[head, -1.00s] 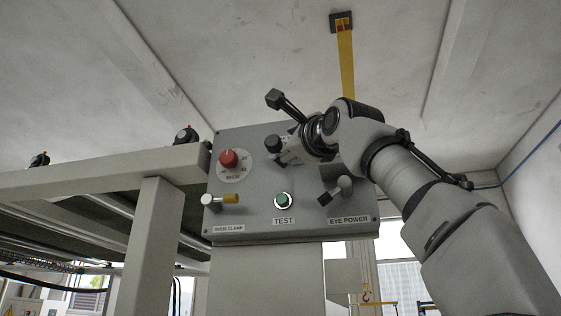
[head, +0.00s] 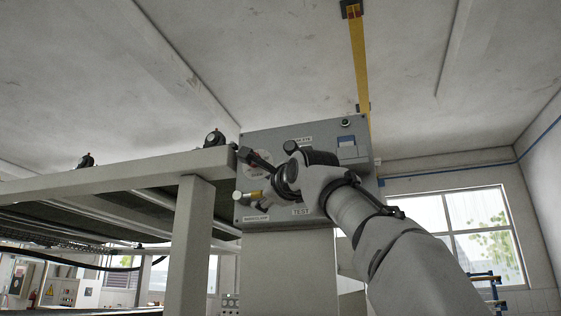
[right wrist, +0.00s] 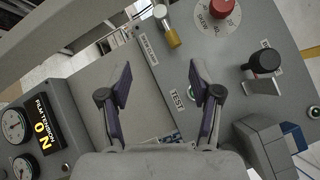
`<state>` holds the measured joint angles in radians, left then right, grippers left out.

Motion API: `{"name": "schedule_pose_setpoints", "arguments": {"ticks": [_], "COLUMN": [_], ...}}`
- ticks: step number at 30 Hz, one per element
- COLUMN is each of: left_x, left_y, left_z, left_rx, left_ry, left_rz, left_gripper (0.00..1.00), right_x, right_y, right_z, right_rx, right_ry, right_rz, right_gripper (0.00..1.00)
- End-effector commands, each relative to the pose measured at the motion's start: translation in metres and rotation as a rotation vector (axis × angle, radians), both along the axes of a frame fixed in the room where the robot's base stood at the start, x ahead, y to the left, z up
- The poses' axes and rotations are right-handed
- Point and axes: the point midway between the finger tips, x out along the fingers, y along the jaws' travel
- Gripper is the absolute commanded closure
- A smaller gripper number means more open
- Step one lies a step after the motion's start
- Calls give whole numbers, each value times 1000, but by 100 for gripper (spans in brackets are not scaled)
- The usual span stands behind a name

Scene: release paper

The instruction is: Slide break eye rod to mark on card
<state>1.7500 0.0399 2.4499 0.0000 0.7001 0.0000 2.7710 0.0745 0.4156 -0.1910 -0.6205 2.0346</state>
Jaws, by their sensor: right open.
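The grey control panel (head: 325,150) stands in the middle of the head view. A black round knob (head: 290,146) sits under a label ending in "EYE". It also shows in the right wrist view (right wrist: 265,62), beside a pale metal tab; it may be the rod's end. A grey-and-blue block (head: 350,148) is on the panel's right side. I cannot make out a mark or card. My left gripper is not in view.
A FILM TENSION display (right wrist: 43,128) with gauges is at left. A grey machine beam (head: 110,178) runs left of the panel.

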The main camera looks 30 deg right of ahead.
Motion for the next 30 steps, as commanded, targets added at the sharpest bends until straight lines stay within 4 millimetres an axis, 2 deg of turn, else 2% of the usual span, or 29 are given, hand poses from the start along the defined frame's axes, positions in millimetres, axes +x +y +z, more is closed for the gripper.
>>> {"name": "schedule_pose_setpoints", "arguments": {"ticks": [3, 12, 21, 25, 30], "left_x": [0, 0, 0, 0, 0], "left_y": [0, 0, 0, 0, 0], "left_z": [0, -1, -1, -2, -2], "left_rx": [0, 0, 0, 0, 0], "left_ry": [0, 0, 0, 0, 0], "left_rz": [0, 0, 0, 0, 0], "left_gripper": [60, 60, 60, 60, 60], "right_x": [21, 66, 102, 109, 111], "right_y": [2, 4, 7, 7, 8], "right_z": [-22, -78, -131, -142, -145], "right_rx": [-2, -7, -14, -16, -17], "right_ry": [41, 141, 230, 247, 251], "right_rz": [3, 8, 14, 16, 16], "right_gripper": [36, 36, 36, 36, 36]}}
